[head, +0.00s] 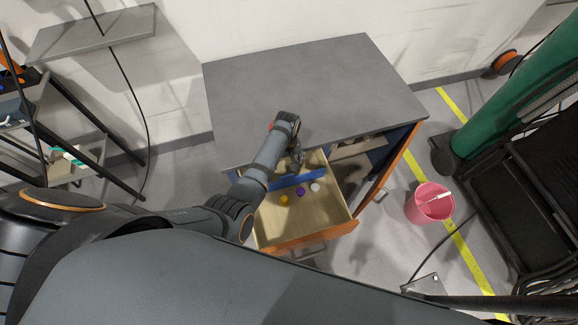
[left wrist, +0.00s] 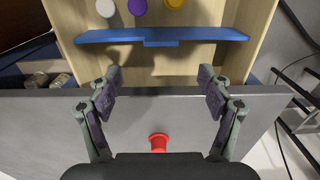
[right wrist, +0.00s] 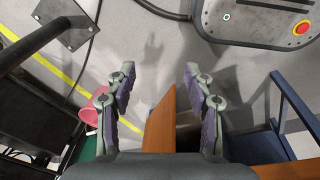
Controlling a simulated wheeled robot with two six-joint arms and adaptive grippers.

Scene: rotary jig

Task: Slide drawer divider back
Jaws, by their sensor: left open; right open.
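A blue divider (head: 298,180) runs across the open drawer (head: 273,229). In the left wrist view the blue divider (left wrist: 196,35) spans between the drawer side walls and has a small tab at its middle. A white ball (head: 315,187), a purple ball (head: 300,192) and an orange ball (head: 284,199) lie on the drawer floor, on the drawer-front side of the divider. My left gripper (left wrist: 160,82) is open and empty over the cabinet top's edge, close to the divider but apart from it. My right gripper (right wrist: 158,76) is open, with an orange panel edge (right wrist: 160,122) showing between its fingers.
The grey cabinet top (head: 318,88) is over the drawer. A red knob (left wrist: 158,142) shows near my left gripper. A pink bucket (head: 430,204) stands on the floor at right. A black shelf rack (head: 80,158) stands at left.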

